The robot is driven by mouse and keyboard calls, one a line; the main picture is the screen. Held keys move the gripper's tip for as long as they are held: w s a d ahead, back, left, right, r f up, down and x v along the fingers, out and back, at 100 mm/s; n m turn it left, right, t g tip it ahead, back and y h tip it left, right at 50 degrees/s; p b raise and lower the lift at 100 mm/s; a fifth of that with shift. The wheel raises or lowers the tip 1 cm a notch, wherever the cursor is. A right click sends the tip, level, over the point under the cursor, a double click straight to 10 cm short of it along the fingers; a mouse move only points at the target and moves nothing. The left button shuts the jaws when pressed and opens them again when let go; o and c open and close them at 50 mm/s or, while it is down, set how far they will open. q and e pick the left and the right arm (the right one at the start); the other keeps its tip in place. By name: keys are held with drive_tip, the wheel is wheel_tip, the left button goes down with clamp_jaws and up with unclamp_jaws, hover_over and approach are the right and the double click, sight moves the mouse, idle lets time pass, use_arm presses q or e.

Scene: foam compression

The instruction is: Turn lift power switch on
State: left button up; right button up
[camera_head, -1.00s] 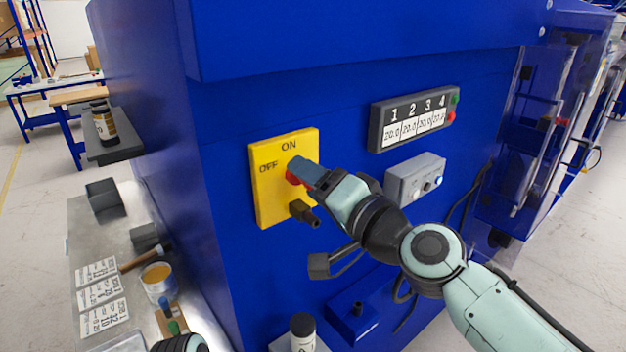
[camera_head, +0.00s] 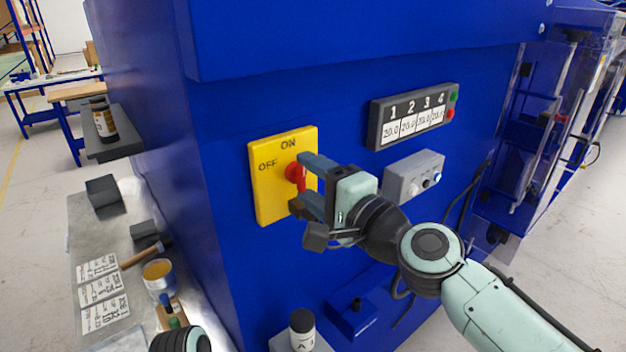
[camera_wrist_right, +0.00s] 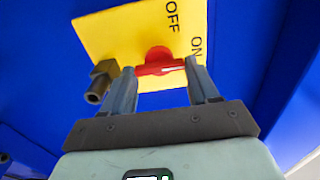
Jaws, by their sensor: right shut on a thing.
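The power switch is a yellow plate (camera_head: 268,190) marked OFF and ON on the blue machine's face. Its red knob (camera_head: 295,172) sits near the plate's middle right. My right gripper (camera_head: 310,182) is at the plate, one finger above the other, with the knob between them. In the right wrist view the red knob (camera_wrist_right: 160,64) has its bar across the space between the fingertips (camera_wrist_right: 162,75), one end toward the ON side. The gripper is shut on it; the exact contact is partly hidden. My left gripper is not in view.
A dark fitting (camera_wrist_right: 101,80) sticks out of the plate beside one finger. A numbered display (camera_head: 414,117) and a grey button box (camera_head: 414,177) are to the right. A bench (camera_head: 85,240) with cards, a hammer and a can (camera_head: 158,278) is at left.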

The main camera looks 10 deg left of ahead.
idle(0.3)
drive_tip(key=o, duration=1.1)
drive_tip(key=shift+c, duration=0.2)
use_arm(q)
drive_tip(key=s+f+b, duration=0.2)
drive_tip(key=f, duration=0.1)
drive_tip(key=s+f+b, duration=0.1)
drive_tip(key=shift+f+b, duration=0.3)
drive_tip(key=shift+b, duration=0.1)
use_arm(e)
drive_tip(key=v, duration=1.3)
drive_tip(key=shift+s+d, duration=0.15)
